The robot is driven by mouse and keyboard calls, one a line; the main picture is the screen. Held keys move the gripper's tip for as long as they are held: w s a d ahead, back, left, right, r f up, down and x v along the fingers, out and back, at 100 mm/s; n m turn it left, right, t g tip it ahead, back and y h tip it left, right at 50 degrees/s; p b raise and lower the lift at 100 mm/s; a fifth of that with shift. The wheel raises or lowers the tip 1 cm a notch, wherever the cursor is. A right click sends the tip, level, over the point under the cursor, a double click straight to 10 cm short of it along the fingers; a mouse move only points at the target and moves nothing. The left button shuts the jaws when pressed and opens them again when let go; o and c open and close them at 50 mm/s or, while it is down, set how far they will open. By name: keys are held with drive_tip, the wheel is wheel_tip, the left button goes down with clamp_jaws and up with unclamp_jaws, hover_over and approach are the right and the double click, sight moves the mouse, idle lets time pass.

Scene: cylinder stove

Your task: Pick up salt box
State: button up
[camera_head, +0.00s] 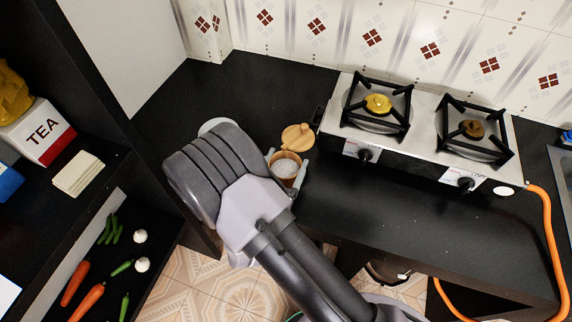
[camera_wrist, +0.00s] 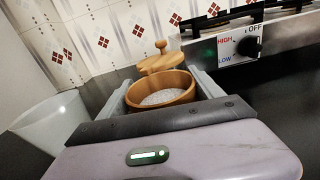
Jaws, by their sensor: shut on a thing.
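The salt box is a round wooden pot with white salt inside; it shows in the head view (camera_head: 286,167) on the black counter, left of the stove, and in the wrist view (camera_wrist: 160,104). Its wooden lid with a knob (camera_head: 297,138) is off the opening, just behind the pot, and also shows in the wrist view (camera_wrist: 163,62). My gripper (camera_head: 287,172) is shut on the salt box, with one finger on each side of it in the wrist view (camera_wrist: 160,98). The pot's lower part is hidden by my gripper, so I cannot tell whether it touches the counter.
A two-burner stove (camera_head: 424,120) stands right of the pot, with an orange hose (camera_head: 549,240) at its right end. A pale bowl or cup (camera_wrist: 50,125) is close on the left. A dark shelf (camera_head: 95,155) with a tea box (camera_head: 38,132) and vegetables stands at left.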

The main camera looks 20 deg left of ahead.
drive_tip(key=s+d+r+p, duration=0.1)
drive_tip(key=s+p, duration=0.2)
drive_tip(key=s, duration=1.3)
drive_tip(key=shift+r+p, duration=0.15)
drive_tip(key=shift+p, duration=0.15)
